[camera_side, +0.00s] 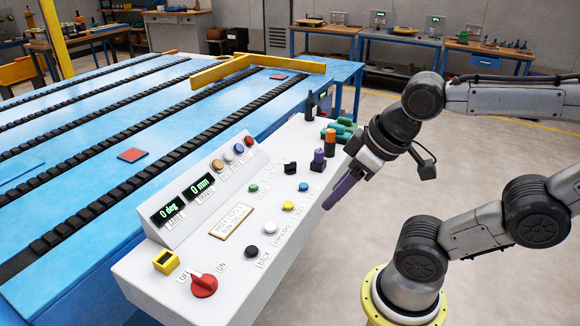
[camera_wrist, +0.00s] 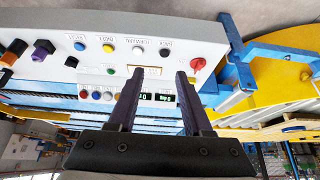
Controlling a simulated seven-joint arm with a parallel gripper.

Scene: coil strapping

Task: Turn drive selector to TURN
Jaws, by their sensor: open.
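A black selector knob (camera_side: 290,168) stands on the sloping white control panel (camera_side: 150,285), and it also shows at the left of the wrist view (camera_wrist: 71,61). I take it for the drive selector, but its label and set position are too small to read. My gripper (camera_side: 330,204) hangs in the air off the panel's right edge in the side view. In the wrist view my gripper (camera_wrist: 158,73) is open, with two dark purple fingers apart and nothing between them. It touches no control.
A red OFF/ON switch (camera_side: 204,285), a yellow-framed switch (camera_side: 166,262), several push buttons and purple (camera_side: 318,160) and orange (camera_side: 330,142) knobs crowd the panel. Displays (camera_side: 168,211) read 0 deg and 0 mm. A blue conveyor table (camera_side: 90,168) lies behind.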

